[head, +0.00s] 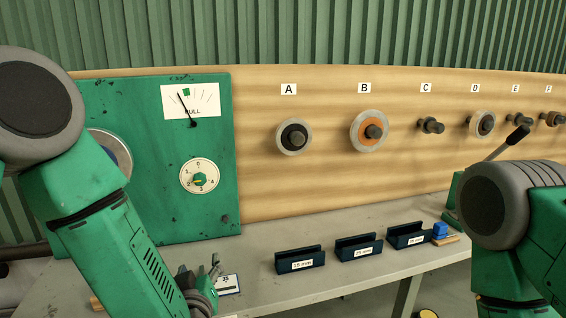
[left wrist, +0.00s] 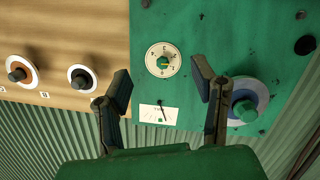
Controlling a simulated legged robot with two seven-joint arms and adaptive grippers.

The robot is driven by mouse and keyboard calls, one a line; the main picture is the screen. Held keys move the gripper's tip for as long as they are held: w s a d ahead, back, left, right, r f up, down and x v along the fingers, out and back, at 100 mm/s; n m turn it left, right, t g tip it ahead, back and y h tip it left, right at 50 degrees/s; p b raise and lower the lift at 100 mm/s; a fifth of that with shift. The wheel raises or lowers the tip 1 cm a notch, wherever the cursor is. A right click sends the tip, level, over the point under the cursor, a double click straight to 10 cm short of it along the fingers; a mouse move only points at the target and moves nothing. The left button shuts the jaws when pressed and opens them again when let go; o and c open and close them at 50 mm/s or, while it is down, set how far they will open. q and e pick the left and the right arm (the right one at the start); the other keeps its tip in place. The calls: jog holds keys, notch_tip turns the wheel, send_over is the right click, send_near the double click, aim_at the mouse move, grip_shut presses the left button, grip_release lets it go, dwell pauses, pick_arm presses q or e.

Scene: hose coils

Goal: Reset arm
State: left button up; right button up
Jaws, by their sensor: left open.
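My left arm comes in from the left in the head view. Its gripper (head: 208,277) is low beside the green panel, over the grey bench, and partly hidden by the arm. In the left wrist view the two fingers of the left gripper (left wrist: 161,86) are spread apart with nothing between them. Beyond them are the green panel (left wrist: 215,30), its white dial (left wrist: 164,60) and the pull gauge (left wrist: 158,114), seen upside down. My right arm (head: 497,205) is at the right edge of the head view; its gripper is not in view.
Pegs A (head: 294,136), B (head: 370,131) and D (head: 481,124) carry rings on the wooden board; peg C (head: 431,126) looks bare. A black-handled lever (head: 516,138) rises by my right arm.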

pick_arm(q)
jog(key=s+a+f+m+g+h, duration=0.2)
jog(key=s+f+g, duration=0.2)
jog(key=s+f, duration=0.5)
jog(key=s+a+f+m+g+h, duration=0.1)
jog(key=s+a+f+m+g, duration=0.2)
jog(key=s+f, duration=0.55)
jog(key=s+a+f+g, duration=0.3)
jog(key=s+g, duration=0.1)
jog(key=s, duration=0.4)
jog(key=s+a+f+m+g, duration=0.1)
jog(key=s+a+f+g, duration=0.2)
jog(key=s, duration=0.6)
jog(key=shift+f+g, duration=0.6)
jog(key=shift+f, duration=0.1)
jog(key=shift+w, duration=0.15)
